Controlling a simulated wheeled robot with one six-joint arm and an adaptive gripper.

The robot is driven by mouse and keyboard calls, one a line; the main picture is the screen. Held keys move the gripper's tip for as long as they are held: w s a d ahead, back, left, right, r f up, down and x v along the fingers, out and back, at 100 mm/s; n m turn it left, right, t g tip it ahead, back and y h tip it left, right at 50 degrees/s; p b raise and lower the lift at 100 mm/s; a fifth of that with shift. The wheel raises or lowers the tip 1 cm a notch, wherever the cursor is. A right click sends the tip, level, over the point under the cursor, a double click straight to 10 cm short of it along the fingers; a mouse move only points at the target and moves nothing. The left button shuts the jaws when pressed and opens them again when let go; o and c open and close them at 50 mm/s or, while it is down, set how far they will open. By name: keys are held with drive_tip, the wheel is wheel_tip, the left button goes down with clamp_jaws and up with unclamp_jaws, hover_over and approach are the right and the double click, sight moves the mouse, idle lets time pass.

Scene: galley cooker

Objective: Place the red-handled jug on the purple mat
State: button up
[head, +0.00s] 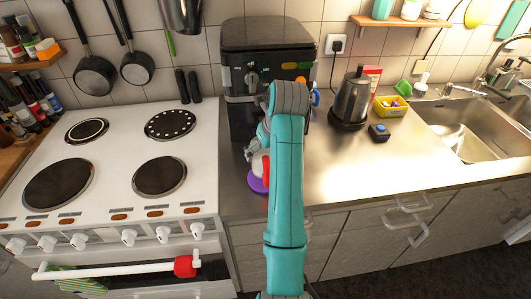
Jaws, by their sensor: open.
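The purple mat (256,184) lies on the steel counter just right of the cooker, partly hidden behind my teal arm. A pale jug with a red part (265,168), seemingly its handle, shows just left of the arm, over the mat. The jug looks upright and appears to stand on the mat, but its base and right side are hidden. My grey gripper (250,152) is open, close beside the upper part of the jug. Whether its fingers touch the jug cannot be told.
An air fryer (267,60) stands behind the mat. The cooker (120,150) is left, the sink (465,130) far right. The counter's front right is clear.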

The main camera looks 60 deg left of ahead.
drive_tip(key=v, duration=0.6)
drive_tip(key=shift+f, duration=0.1)
idle(0.4)
